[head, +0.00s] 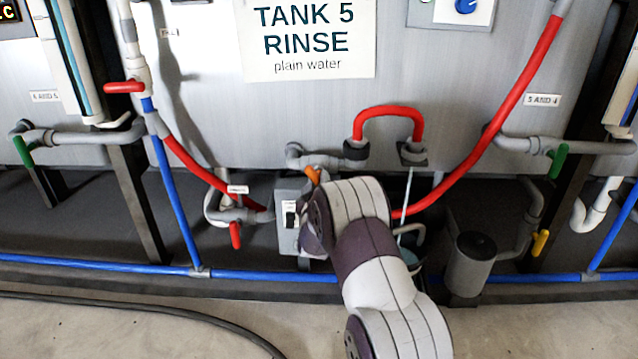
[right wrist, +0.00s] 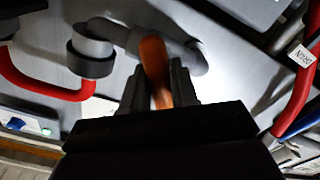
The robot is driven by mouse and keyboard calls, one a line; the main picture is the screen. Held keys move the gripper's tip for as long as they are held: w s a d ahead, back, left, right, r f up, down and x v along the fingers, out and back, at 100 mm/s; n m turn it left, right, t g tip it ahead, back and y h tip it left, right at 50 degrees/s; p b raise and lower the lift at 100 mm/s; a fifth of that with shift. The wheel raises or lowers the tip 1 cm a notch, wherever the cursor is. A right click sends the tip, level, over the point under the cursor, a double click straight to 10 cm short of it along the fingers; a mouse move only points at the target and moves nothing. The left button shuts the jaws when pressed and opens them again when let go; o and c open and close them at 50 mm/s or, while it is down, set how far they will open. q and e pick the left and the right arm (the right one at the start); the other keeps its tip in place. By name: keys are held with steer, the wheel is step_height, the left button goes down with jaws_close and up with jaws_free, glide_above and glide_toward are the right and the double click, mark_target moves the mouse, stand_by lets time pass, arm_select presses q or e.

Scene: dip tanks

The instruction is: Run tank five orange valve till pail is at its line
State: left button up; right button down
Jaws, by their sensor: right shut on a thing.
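The orange valve handle (head: 313,174) sits low on the front of tank five (head: 190,100), under its sign, at the grey pipe (head: 302,156). In the right wrist view the orange handle (right wrist: 153,58) stands between the two fingers of my right gripper (right wrist: 160,88), which is shut on it. In the head view my right wrist hides the fingers. A thin pale stream (head: 407,185) falls from the outlet (head: 412,154) at the end of the red loop. What looks like the pail (head: 411,257) shows only as a sliver behind my right arm; its line and level are hidden. My left gripper is out of view.
A grey box with a switch (head: 287,213) is left of my right wrist. A red-handled valve (head: 235,235) is farther left, a yellow-handled one (head: 540,243) at right. A grey cylinder (head: 470,265) stands right of my arm. A blue pipe (head: 110,266) runs low along the front.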

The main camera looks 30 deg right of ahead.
steer(key=m+p, duration=0.1)
steer(key=m, duration=0.2)
steer(key=shift+a+f+m+p, duration=0.1)
steer(key=shift+m+p, duration=0.55)
steer(key=shift+m, duration=1.15)
steer(key=c, duration=1)
jaws_free()
steer(key=shift+o, duration=0.2)
